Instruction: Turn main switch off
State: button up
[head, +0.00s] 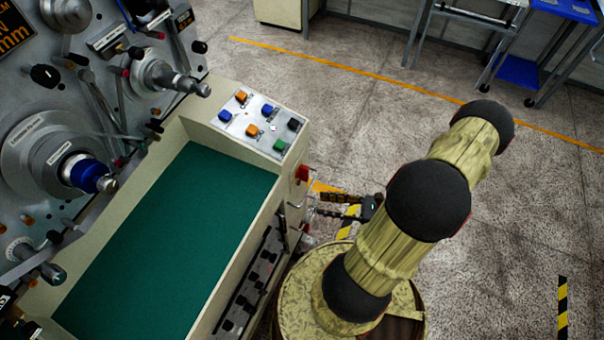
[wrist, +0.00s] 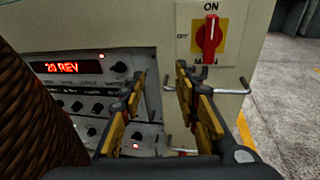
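The main switch (wrist: 209,38) is a red rotary handle on a yellow plate, at the upper right of the wrist view. Its handle stands upright, in line with the ON label above it; an OFF label is at its left. In the head view the red switch (head: 302,173) sits on the end face of the cream machine cabinet. My gripper (wrist: 161,80) is open and empty, its two fingers apart, below and to the left of the switch.
A metal bar handle (wrist: 235,91) sticks out just below the switch, close to the right finger. A control panel with a red "20 REV" display (wrist: 68,68) and knobs is at the left. The cabinet top has a green mat (head: 170,240) and several coloured buttons. Open floor (head: 500,230) lies to the right.

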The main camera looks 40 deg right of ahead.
aim_at(308, 174)
jog(key=w+d+r+m+t+h, duration=0.2)
jog(key=w+d+r+t, duration=0.15)
jog(key=d, duration=0.25)
jog(key=shift+g, duration=0.25)
jog(key=shift+f+b+x, duration=0.15)
jog(key=shift+b+x, duration=0.05)
jog(key=shift+x, duration=1.2)
jog(key=shift+f+b+x, duration=0.15)
jog(key=shift+b+x, duration=0.05)
jog(key=shift+x, duration=1.25)
jog(key=shift+f+b+x, duration=0.2)
jog(key=shift+x, duration=1.2)
jog(key=shift+c, duration=0.5)
grip_shut()
